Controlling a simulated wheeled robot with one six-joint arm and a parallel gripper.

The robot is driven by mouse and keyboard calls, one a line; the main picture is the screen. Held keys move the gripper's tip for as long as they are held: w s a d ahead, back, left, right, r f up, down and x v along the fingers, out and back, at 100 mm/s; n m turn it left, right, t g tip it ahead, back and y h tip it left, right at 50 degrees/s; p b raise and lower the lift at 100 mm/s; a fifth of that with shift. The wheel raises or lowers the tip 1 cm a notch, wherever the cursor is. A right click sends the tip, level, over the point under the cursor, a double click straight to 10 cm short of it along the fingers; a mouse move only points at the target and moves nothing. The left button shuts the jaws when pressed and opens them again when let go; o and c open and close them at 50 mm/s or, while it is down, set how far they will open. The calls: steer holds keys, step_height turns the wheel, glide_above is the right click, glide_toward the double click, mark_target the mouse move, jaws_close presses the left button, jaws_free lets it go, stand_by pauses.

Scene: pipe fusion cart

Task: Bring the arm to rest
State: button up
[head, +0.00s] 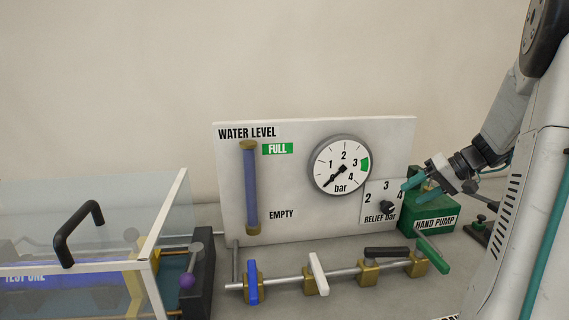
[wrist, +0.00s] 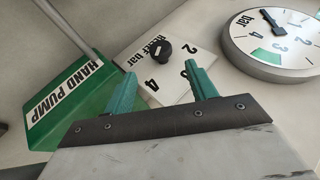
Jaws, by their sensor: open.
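My gripper (head: 412,179) is at the right of the head view, in front of the relief dial plate and beside the green hand pump (head: 428,212). In the wrist view my gripper (wrist: 162,88) shows two teal fingers spread apart with nothing between them. The black relief knob (wrist: 158,53) on its white plate (wrist: 139,51) lies beyond the fingers, apart from them as far as I can tell. The relief knob (head: 387,207) also shows in the head view, just below and left of the fingers.
A white panel (head: 290,190) carries a pressure gauge (head: 341,165) and a blue water level tube (head: 250,185). Below it a pipe has blue (head: 253,283), white (head: 318,273) and green (head: 432,255) valve handles. A clear lidded box with a black handle (head: 78,232) stands at left.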

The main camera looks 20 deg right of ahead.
steer(key=s+a+r+n+g+h, duration=0.1)
steer(key=s+a+r+g, duration=0.15)
steer(key=a, duration=0.85)
steer(key=s+a+r+n+g, duration=0.2)
steer(key=a+r, duration=0.1)
steer(key=a, duration=0.8)
steer(key=s+a+f+n+h, duration=0.1)
steer(key=s+a+h, duration=0.3)
steer(key=s+a, duration=0.6)
steer(key=shift+s+a+f+n+g+h, duration=0.3)
steer(key=shift+s+a+g+h, duration=0.1)
steer(key=shift+s, duration=1.85)
